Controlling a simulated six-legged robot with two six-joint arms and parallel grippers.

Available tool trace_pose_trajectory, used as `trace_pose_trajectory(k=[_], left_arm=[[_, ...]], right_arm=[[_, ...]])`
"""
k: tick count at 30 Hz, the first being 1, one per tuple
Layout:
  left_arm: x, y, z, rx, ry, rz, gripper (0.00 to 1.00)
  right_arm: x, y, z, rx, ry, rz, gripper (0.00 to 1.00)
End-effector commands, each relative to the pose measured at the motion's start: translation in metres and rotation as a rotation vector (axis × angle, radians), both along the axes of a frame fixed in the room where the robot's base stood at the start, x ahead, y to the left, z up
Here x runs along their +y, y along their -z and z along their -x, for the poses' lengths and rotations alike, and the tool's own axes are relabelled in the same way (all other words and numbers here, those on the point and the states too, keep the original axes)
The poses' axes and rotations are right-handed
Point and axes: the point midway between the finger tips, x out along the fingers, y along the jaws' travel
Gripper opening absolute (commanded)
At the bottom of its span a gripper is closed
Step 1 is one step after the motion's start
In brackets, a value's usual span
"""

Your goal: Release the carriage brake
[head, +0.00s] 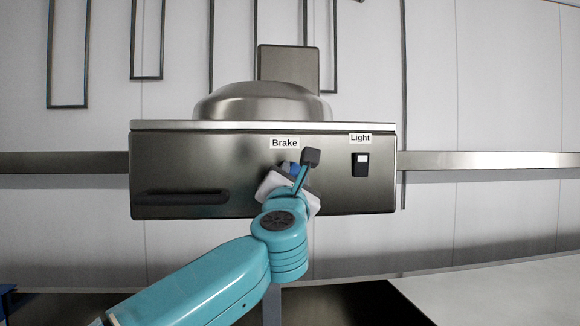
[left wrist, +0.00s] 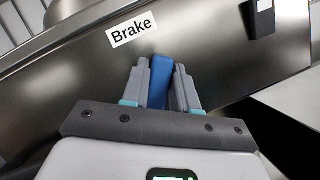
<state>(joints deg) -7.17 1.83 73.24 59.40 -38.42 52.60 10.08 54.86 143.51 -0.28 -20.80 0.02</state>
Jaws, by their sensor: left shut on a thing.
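The steel carriage (head: 230,150) hangs in front of the white wall, with a "Brake" label (head: 285,143) on its front face. Below the label is a blue brake lever (left wrist: 159,80); in the head view only a little of it shows past my gripper. My left gripper (left wrist: 160,88) is at the lever, with one grey finger on each side, shut on it. In the head view the left gripper (head: 288,178) covers most of the lever. The lever's base is hidden. My right gripper is in neither view.
A "Light" label (head: 360,138) and a black switch (head: 360,164) sit to the right on the carriage face. A dark handle bar (head: 182,197) is at its lower left. A horizontal steel rail (head: 480,160) runs behind. A pale surface (head: 500,295) lies at the lower right.

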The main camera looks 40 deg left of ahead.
Motion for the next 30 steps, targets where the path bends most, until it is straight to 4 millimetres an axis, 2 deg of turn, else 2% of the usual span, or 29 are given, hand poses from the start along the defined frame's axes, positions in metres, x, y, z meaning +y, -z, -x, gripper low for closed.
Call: trace_pose_trajectory(k=[1,21,30], left_arm=[[0.001,-0.005,0.000,0.035,-0.002,-0.026,0.00],[-0.003,0.000,-0.004,0.527,0.002,-0.418,0.00],[-0.004,0.007,-0.005,0.690,0.001,-0.551,0.00]], right_arm=[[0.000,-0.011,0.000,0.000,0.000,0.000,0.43],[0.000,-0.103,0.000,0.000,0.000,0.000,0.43],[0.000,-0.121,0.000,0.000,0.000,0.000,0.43]])
